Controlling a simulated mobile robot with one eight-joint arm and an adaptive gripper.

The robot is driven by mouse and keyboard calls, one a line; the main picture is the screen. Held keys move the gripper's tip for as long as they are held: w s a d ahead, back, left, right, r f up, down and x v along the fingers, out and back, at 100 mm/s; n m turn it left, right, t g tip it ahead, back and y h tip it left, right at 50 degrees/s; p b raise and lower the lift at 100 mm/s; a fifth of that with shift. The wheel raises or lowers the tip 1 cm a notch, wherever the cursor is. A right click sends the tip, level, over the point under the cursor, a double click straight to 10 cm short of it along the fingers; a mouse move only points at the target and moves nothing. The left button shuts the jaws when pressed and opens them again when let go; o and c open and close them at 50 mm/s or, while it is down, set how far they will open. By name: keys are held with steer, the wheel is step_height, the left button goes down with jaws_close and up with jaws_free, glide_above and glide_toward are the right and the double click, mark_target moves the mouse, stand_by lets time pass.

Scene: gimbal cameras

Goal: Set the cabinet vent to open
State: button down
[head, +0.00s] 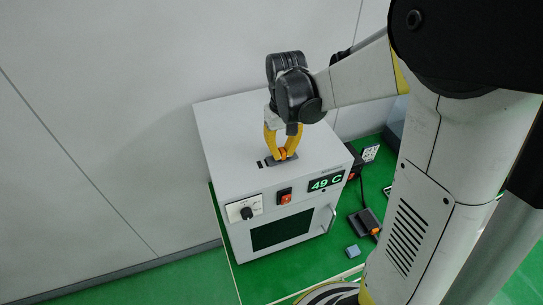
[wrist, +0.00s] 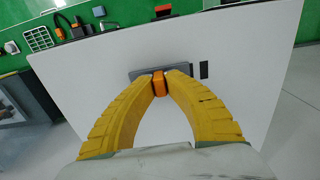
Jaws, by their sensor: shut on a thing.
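In the wrist view the fingertips (wrist: 159,78) touch both sides of the orange knob (wrist: 159,88), near the middle of the grey plate (wrist: 184,68). A small black mark (wrist: 204,70) lies beside the plate's right end there. The fingers hide part of the plate.
The cabinet front has a black rotary dial (head: 247,213), an orange rocker switch (head: 286,198), a display (head: 326,181) reading 49 C, a dark window (head: 281,232) and a handle (head: 329,219).

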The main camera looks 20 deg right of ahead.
steer(key=d, duration=0.3)
steer(key=shift+a, duration=0.1)
steer(key=c, duration=1.4)
jaws_free()
steer(key=shift+d, duration=0.25)
step_height(320, 180, up, 12)
